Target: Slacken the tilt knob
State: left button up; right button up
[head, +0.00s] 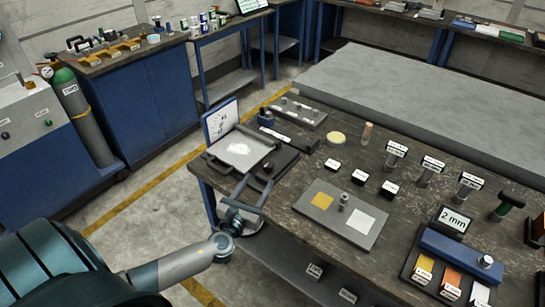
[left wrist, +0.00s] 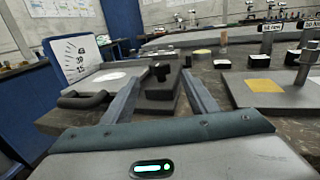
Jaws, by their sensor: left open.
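The tilt stand (head: 283,160) sits at the left end of the dark workbench. It has a tilting grey plate (head: 225,154) with a white patch and an upright angle card (head: 221,121). A small black knob (head: 267,168), which I take as the tilt knob, stands on its near right side. In the left wrist view the knob (left wrist: 160,70) shows between and beyond my fingertips. My left gripper (head: 259,180) is open and empty, at the bench's near edge, its fingers pointing at the knob without visible contact. My right gripper is not in view.
A grey tray (head: 322,212) with yellow and white squares and a post lies right of the stand. Small labelled black blocks (head: 332,165) and labelled posts (head: 396,152) stand behind it. A 2 mm display (head: 453,221) is at the right.

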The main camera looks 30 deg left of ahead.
aim_at(271, 161)
pick_arm(q)
jog(key=w, duration=0.4)
jog(key=w+a+p, duration=0.1)
jog(key=w, duration=0.4)
jog(key=w+a, duration=0.1)
jog(key=w, duration=0.3)
jog(key=shift+w+a, duration=0.2)
jog(key=shift+a, duration=0.05)
jog(key=c, duration=1.1)
